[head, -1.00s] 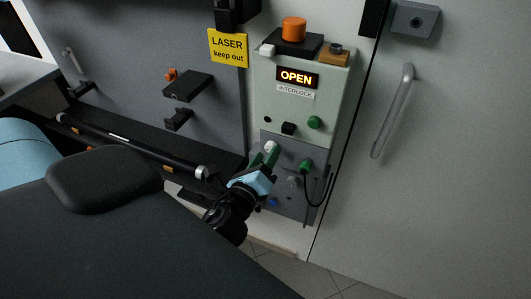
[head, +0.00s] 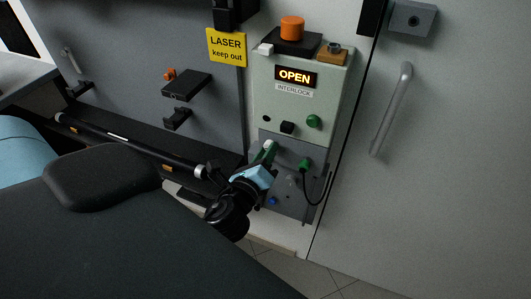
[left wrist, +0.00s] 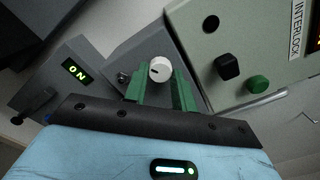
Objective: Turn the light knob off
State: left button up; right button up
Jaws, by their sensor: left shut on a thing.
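The light knob is a small round white knob (left wrist: 160,69) with a short dark mark on its face, on a grey panel. My left gripper (left wrist: 160,88) has its two green fingers at either side of the knob and is shut on it. In the head view my left gripper (head: 266,153) reaches the upper left of the grey lower panel, and its fingers mostly hide the knob. A small display (left wrist: 76,70) left of the knob in the left wrist view reads ON. My right gripper is not in view.
The pale interlock box (head: 262,90) stands above the grey panel, with a lit OPEN sign (head: 295,77), a black button (head: 287,127) and a green button (head: 314,121). A cable with a green plug (head: 304,165) hangs close to the right of my gripper. A door handle (head: 391,110) is further right.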

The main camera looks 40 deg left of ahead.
pick_arm(q)
jog(key=shift+n, duration=0.4)
jog(key=shift+r+n+p, duration=0.1)
jog(key=shift+n+p, duration=0.5)
jog(key=shift+n, duration=4.9)
jog(key=o, duration=1)
jog(key=shift+s, duration=0.1)
